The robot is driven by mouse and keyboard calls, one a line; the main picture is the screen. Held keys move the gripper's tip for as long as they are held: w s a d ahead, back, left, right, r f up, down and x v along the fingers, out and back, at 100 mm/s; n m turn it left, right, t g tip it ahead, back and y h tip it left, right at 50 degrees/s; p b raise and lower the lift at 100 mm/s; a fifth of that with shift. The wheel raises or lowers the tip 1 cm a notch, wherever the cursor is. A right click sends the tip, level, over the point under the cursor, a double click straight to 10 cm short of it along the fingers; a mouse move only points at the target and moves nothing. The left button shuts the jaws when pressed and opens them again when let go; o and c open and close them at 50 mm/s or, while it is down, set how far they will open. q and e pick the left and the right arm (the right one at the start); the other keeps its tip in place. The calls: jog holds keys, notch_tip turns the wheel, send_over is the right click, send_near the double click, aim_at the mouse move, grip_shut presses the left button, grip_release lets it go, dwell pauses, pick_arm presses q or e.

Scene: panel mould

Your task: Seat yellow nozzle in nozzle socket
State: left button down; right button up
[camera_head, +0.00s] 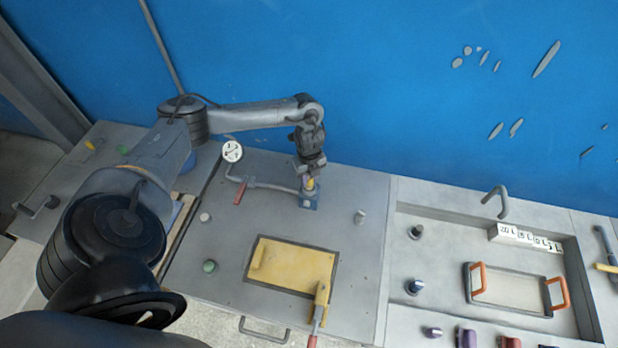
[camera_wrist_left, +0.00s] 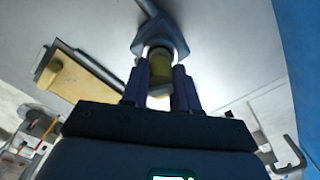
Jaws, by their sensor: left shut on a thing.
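My left gripper (camera_head: 309,176) points down over the back of the grey panel. It is shut on the yellow nozzle (camera_head: 310,185). In the left wrist view the nozzle (camera_wrist_left: 160,68) shows as a dull yellow cylinder between the two dark fingers (camera_wrist_left: 161,92). The blue nozzle socket (camera_head: 309,203) stands on the panel directly under the nozzle, at the end of a grey pipe. In the left wrist view the socket (camera_wrist_left: 158,40) lies just beyond the nozzle. I cannot tell whether the nozzle's lower end is inside it. My right gripper is not in view.
A pipe with a red lever (camera_head: 240,193) and a round gauge (camera_head: 232,151) stand left of the socket. A yellow plate (camera_head: 285,268) lies in front, with a yellow clamp (camera_head: 321,297). A grey knob (camera_head: 360,217) stands to the right. A blue wall (camera_head: 400,80) rises behind.

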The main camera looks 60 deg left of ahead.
pick_arm(q)
jog(key=shift+f, duration=0.6)
jog(key=shift+f, duration=0.1)
jog(key=c, duration=0.8)
grip_release()
jog(key=shift+c, duration=0.2)
